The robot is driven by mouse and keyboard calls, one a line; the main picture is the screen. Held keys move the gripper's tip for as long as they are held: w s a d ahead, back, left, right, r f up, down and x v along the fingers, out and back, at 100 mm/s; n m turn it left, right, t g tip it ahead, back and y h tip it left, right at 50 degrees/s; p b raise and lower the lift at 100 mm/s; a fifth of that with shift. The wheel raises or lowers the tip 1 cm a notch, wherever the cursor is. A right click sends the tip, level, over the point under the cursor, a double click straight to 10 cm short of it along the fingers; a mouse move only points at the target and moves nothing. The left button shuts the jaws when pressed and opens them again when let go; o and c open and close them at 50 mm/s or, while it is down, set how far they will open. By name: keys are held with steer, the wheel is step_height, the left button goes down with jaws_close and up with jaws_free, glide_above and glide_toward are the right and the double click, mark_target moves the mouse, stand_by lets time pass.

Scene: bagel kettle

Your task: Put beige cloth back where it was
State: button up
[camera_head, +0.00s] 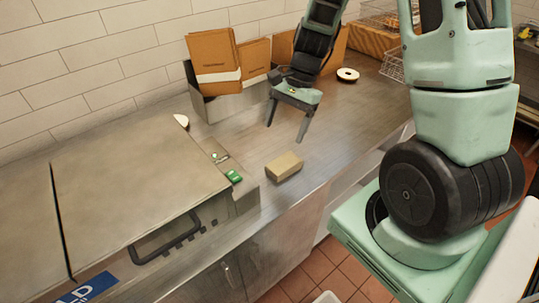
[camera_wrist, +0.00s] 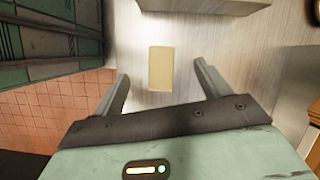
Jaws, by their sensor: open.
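The beige cloth (camera_head: 284,166) is a small folded block lying on the steel counter, near its front edge and right of the large metal unit. It also shows in the wrist view (camera_wrist: 161,68), upright in the picture and just beyond the fingertips. My gripper (camera_head: 286,128) is open and empty above the counter, behind the cloth in the head view. In the wrist view its two fingers (camera_wrist: 161,75) stand apart, one to each side of the cloth's line, and nothing is between them in contact.
A metal unit (camera_head: 130,190) with a black handle and green items on its ledge fills the left. A metal bin (camera_head: 225,103) holds brown folders at the wall. A bagel-like ring (camera_head: 347,75) and wire baskets (camera_head: 393,65) stand farther back. Counter around the cloth is clear.

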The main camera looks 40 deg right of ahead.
steer(key=s+a+r+n+h, duration=0.1)
steer(key=s+a+r+n, duration=0.1)
steer(key=a+r+n, duration=0.3)
steer(key=s+a+n, duration=0.2)
steer(key=a+n, duration=0.1)
steer(key=a, duration=0.4)
steer(key=s+a+r+n+h, duration=0.1)
steer(key=s+a+r+n, duration=0.1)
steer(key=s+a+n, duration=0.3)
steer(key=s+a+r+n+h, duration=0.1)
steer(key=s+a+r+n, duration=0.1)
steer(key=s+a+n, duration=0.3)
steer(key=s+n, duration=0.4)
steer(key=shift+a+r+t+h, duration=0.3)
steer(key=shift+a+r+h, duration=0.05)
steer(key=shift+h, duration=0.05)
step_height(320, 180, down, 3)
steer(key=b, duration=0.2)
steer(key=shift+r+b, duration=0.15)
steer(key=shift+b, duration=0.2)
